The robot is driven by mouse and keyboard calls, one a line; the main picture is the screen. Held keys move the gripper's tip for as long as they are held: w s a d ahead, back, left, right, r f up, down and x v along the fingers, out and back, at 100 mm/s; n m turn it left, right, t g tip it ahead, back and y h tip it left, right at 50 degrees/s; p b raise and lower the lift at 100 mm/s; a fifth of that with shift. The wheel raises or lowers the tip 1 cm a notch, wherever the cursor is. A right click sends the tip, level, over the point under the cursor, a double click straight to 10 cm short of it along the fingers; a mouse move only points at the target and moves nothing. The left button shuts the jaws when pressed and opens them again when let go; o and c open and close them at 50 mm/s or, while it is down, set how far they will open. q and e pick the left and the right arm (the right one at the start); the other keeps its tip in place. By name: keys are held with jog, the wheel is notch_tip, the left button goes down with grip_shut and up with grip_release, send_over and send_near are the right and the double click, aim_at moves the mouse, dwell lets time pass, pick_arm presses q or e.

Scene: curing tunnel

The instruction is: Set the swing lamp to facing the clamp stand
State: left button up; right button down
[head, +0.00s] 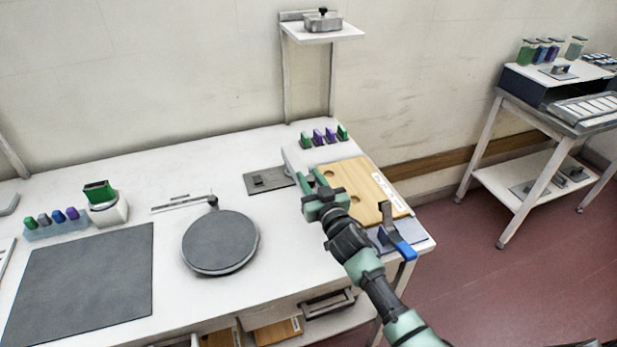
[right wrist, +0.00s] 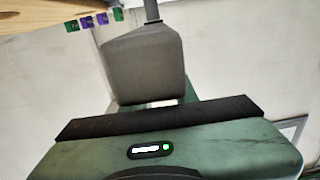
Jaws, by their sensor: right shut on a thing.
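My right gripper (head: 312,180) is over the right part of the white table, at the left edge of a wooden board. It is shut on a pale block-like part (head: 299,158), whose far side shows past the fingers. In the right wrist view a grey tapered block (right wrist: 145,65) with a thin rod stands right at the gripper; I take it to be the swing lamp's head. A clamp with a blue handle (head: 404,249) stands on a grey plate at the table's right corner, probably the clamp stand. My left gripper is out of view.
The wooden board (head: 350,184) lies beside the gripper. Green and purple blocks (head: 318,138) stand behind it. A round dark plate (head: 220,241), a thin jointed arm (head: 180,205) and a dark mat (head: 85,280) lie left. A wall shelf (head: 340,33) rises behind. The table's middle is mostly clear.

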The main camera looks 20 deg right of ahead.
jog(key=d+n+y, duration=0.1)
jog(key=d+y+p, duration=0.1)
jog(key=d+n+y+p, duration=0.1)
jog(key=d+y, duration=0.1)
jog(key=shift+w+n+g, duration=0.3)
jog(key=shift+w+g, duration=0.05)
jog(key=shift+g, duration=0.05)
jog(key=c, duration=1.1)
grip_release()
jog(key=shift+d, duration=0.1)
jog(key=shift+r, duration=0.1)
notch_tip(320, 180, up, 20)
jog(key=shift+f, duration=0.1)
